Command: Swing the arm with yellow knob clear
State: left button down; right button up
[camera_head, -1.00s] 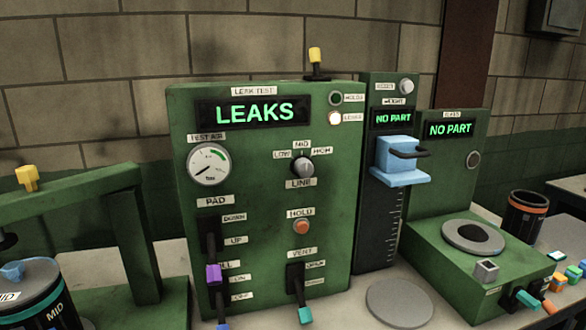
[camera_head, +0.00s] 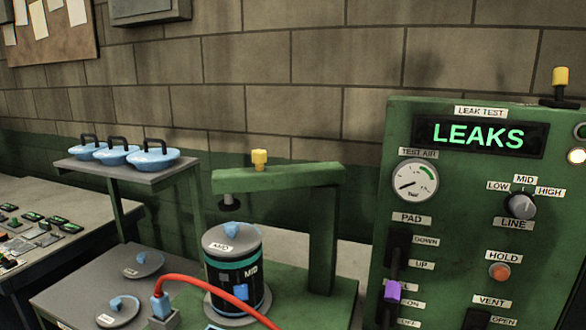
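The green arm (camera_head: 290,176) with the yellow knob (camera_head: 259,159) reaches left from its upright post (camera_head: 322,240). A dark pad (camera_head: 229,203) hangs under the arm's left end, above a black canister (camera_head: 240,272) marked MID. The canister has a grey lid with a blue knob (camera_head: 232,230). The pad appears a little apart from the lid. A blue fitting (camera_head: 241,292) shows on the canister's front. Neither of my grippers shows in the view.
A red hose (camera_head: 215,294) with a blue connector (camera_head: 160,305) crosses in front. Blue lidded pieces (camera_head: 118,155) sit on a shelf at left.

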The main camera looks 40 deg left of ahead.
aim_at(260, 178)
jog(key=u, duration=0.35)
jog(key=k+u, duration=0.15)
jog(key=u, duration=0.25)
jog(key=k+u, duration=0.1)
jog(key=u, duration=0.25)
